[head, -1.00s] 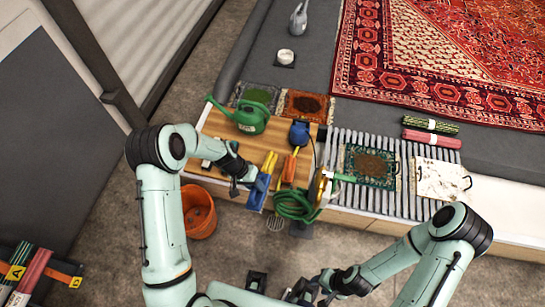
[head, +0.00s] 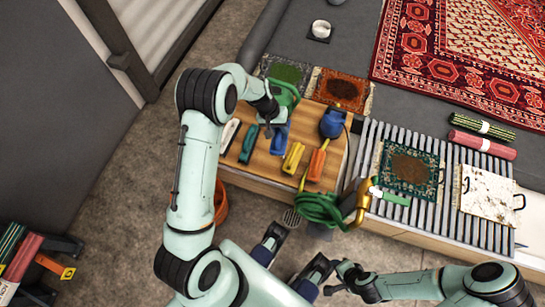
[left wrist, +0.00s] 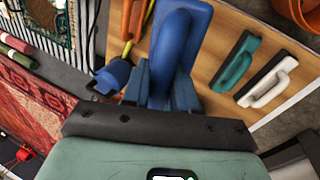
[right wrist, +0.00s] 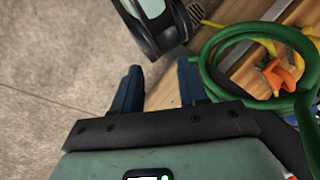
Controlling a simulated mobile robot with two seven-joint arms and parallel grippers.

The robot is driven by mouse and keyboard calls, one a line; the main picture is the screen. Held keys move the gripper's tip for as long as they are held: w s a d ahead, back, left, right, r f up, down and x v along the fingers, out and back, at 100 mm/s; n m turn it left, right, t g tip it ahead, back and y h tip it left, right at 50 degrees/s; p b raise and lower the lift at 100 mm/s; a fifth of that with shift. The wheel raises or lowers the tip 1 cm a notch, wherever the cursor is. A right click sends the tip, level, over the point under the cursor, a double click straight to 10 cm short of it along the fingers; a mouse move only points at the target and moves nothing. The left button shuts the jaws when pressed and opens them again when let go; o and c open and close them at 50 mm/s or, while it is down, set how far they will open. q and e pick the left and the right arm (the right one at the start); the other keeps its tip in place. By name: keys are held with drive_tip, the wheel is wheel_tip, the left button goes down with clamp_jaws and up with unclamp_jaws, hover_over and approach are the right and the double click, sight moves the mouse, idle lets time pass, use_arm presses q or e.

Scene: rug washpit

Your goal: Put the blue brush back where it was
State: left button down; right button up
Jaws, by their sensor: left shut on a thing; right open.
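The blue brush (head: 279,141) is over the wooden board (head: 262,169), in the gap between the teal brush (head: 249,144) and the yellow brush (head: 293,157). My left gripper (head: 271,122) is shut on it. In the left wrist view the blue brush (left wrist: 182,40) fills the space between the fingers (left wrist: 160,92), its long flat body pointing away. I cannot tell whether its underside touches the board. The teal brush (left wrist: 235,62) and white brush (left wrist: 266,80) lie beside it. My right gripper (right wrist: 160,88) is open and empty, low beside the board.
An orange brush (head: 316,165) and blue-headed tool (head: 333,123) lie to the right on the board. The green watering can (head: 286,96) stands close behind my left gripper. A coiled green hose (head: 320,208) and brass tap (head: 364,196) are at the front right.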

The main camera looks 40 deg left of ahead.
use_arm(q)
drive_tip(key=w+a+f+n+y+b, duration=0.1)
drive_tip(key=w+a+f+n+b, duration=0.15)
drive_tip(key=a+b, duration=0.2)
use_arm(e)
drive_tip(key=w+d+f+t+h+b, duration=0.1)
drive_tip(key=w+d+f+t+b, duration=0.15)
drive_tip(key=w+f, duration=0.55)
use_arm(q)
drive_tip(key=f+b, duration=0.1)
drive_tip(key=f, duration=1.2)
drive_tip(key=f+b, duration=0.1)
drive_tip(key=f, duration=0.5)
drive_tip(key=shift+s+a+f+b, duration=0.35)
drive_tip(key=shift+a+f, duration=0.05)
use_arm(e)
drive_tip(key=s+d+f+g, duration=0.1)
drive_tip(key=s+f+g, duration=0.1)
drive_tip(key=s+f, duration=0.3)
drive_tip(key=shift+s+d+f+m, duration=0.4)
drive_tip(key=shift+s, duration=0.1)
use_arm(q)
drive_tip(key=c, duration=0.9)
unclamp_jaws()
drive_tip(key=shift+f, duration=0.1)
use_arm(e)
drive_tip(key=shift+s+f, duration=0.15)
drive_tip(key=shift+f, duration=0.05)
